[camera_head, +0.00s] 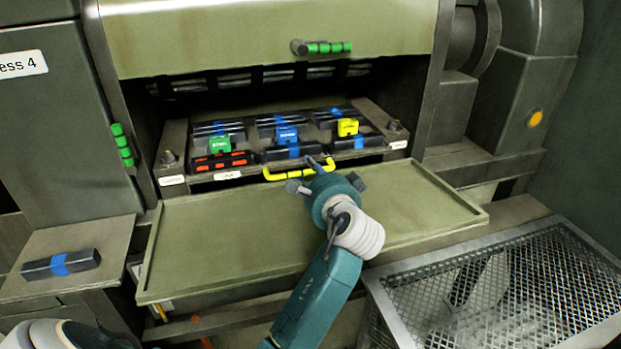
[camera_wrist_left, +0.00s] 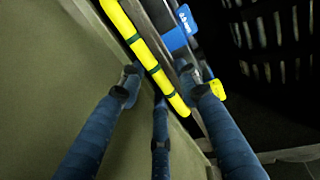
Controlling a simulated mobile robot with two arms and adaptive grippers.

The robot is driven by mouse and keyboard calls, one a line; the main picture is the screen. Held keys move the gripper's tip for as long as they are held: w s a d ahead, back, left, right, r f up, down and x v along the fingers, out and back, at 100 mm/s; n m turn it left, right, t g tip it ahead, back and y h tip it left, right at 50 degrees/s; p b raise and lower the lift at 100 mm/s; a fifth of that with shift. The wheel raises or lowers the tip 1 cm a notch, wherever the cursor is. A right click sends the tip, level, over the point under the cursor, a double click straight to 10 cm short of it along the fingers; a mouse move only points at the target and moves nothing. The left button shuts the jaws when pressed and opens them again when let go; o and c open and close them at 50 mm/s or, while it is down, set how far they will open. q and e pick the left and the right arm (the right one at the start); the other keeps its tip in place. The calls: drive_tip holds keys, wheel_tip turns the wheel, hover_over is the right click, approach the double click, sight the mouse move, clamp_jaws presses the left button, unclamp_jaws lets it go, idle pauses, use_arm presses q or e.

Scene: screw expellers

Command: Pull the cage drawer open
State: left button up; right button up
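The cage drawer (camera_head: 200,179) sits in the dark opening of the press, holding rows of black bars with green, blue and yellow tags. Its yellow handle (camera_head: 268,174) is on the front edge and runs diagonally through the left wrist view (camera_wrist_left: 132,36). My left gripper (camera_head: 318,166) is at the handle's right part and hides some of it in the head view. In the left wrist view its fingers (camera_wrist_left: 164,84) are spread on both sides of the handle, with visible gaps; contact is unclear. My right gripper is not in view.
A flat olive tray (camera_head: 215,240) lies below and in front of the drawer. A raised olive cover (camera_head: 220,40) with a green-gripped handle (camera_head: 328,48) hangs above. A mesh cage (camera_head: 540,285) stands at lower right. A black bar with a blue band (camera_head: 60,265) lies on the left shelf.

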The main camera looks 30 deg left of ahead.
use_arm(q)
drive_tip(key=c, duration=0.8)
clamp_jaws()
drive_tip(key=v, duration=0.2)
drive_tip(key=f+p+v, duration=0.1)
drive_tip(key=v, duration=0.2)
drive_tip(key=shift+p, duration=0.3)
drive_tip(key=shift+a, duration=0.1)
drive_tip(key=o, duration=0.8)
unclamp_jaws()
